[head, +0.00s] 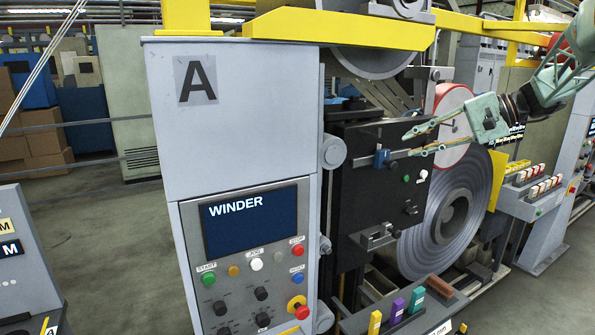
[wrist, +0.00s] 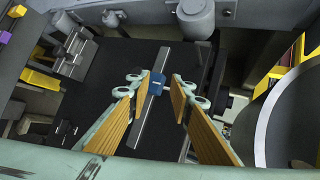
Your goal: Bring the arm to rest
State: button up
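My arm reaches in from the upper right in the head view. My gripper (head: 408,144) is open in front of the black panel (head: 362,205) of the winder. In the wrist view my gripper (wrist: 156,88) shows two orange-padded fingers spread apart. The blue block also shows in the head view (head: 381,158), just left of the fingertips. I cannot tell its exact depth from the fingers.
A grey cabinet (head: 228,120) marked A with a WINDER screen (head: 250,222) stands left of my gripper. A large steel coil (head: 440,240) is below right. Yellow, purple and green blocks (head: 398,310) stand at the lower front. A yellow beam (head: 340,28) runs overhead.

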jog(key=s+a+f+n+g+h+b, duration=0.15)
jog(key=s+a, duration=0.35)
jog(key=s, duration=0.5)
jog(key=s+a+g+h, duration=0.1)
jog(key=s+a+h, duration=0.1)
jog(key=s+a, duration=0.6)
jog(key=s+a+n+g+h, duration=0.1)
jog(key=s+a+h, duration=0.15)
jog(key=s, duration=0.95)
jog(key=s+f+n+h, duration=0.1)
jog(key=s+f, duration=0.3)
jog(key=s, duration=0.6)
jog(key=s+d+f+n+t+h+b, duration=0.1)
jog(key=s+f+h, duration=0.1)
jog(key=s, duration=0.7)
jog(key=s+f+n+t+h+b, duration=0.1)
jog(key=s+f, duration=0.4)
jog(key=s, duration=0.5)
jog(key=shift+s+d+f+n+h, duration=0.3)
jog(key=shift+s+n+h, duration=0.05)
jog(key=shift+n+h, duration=0.15)
